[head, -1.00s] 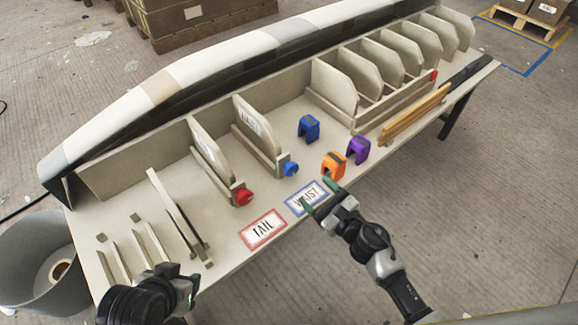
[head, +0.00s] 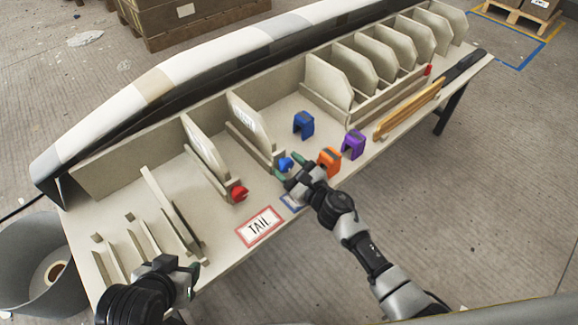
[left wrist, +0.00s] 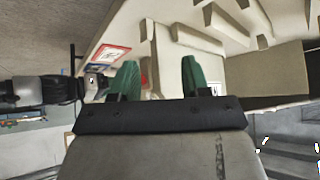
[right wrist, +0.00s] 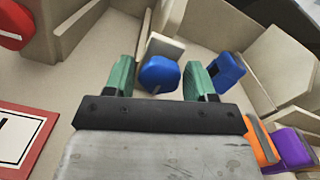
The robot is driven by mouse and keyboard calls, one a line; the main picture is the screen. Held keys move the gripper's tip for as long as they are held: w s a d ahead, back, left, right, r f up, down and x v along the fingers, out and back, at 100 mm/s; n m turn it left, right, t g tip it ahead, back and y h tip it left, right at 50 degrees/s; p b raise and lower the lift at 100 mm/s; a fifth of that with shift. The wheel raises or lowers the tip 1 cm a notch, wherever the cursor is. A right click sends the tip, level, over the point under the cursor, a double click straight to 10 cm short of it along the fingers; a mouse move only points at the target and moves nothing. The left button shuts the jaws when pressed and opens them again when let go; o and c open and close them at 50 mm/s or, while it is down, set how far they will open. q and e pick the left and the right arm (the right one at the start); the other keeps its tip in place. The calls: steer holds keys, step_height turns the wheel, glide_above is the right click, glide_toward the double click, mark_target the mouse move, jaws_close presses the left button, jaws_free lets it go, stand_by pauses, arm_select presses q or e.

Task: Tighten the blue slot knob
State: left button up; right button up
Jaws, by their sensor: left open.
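The blue slot knob (head: 285,164) sits at the front end of a slot whose upright panel (head: 248,122) stands behind it. My right gripper (head: 287,178) is open just in front of the knob. In the right wrist view the knob (right wrist: 159,75) shows between the two green fingertips (right wrist: 160,78), a little beyond them, with no contact that I can make out. My left gripper (head: 192,278) is open and empty over the near left part of the table; its green fingers show apart in the left wrist view (left wrist: 156,75).
A red knob (head: 239,193) sits on the slot to the left. Blue (head: 304,125), orange (head: 329,160) and purple (head: 353,144) clamp-like blocks stand to the right. The TAIL card (head: 260,227) lies in front; my right arm partly covers the blue-bordered card (head: 290,203).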

steer(key=c, duration=0.6)
steer(key=shift+m, duration=0.4)
arm_select(q)
steer(key=shift+w+r, duration=0.1)
steer(key=shift+w, duration=0.15)
arm_select(e)
steer(key=m, duration=0.3)
arm_select(q)
steer(key=shift+s, duration=0.2)
arm_select(e)
steer(key=shift+d+m, duration=0.1)
steer(key=shift+m, duration=1.6)
steer(key=o, duration=0.9)
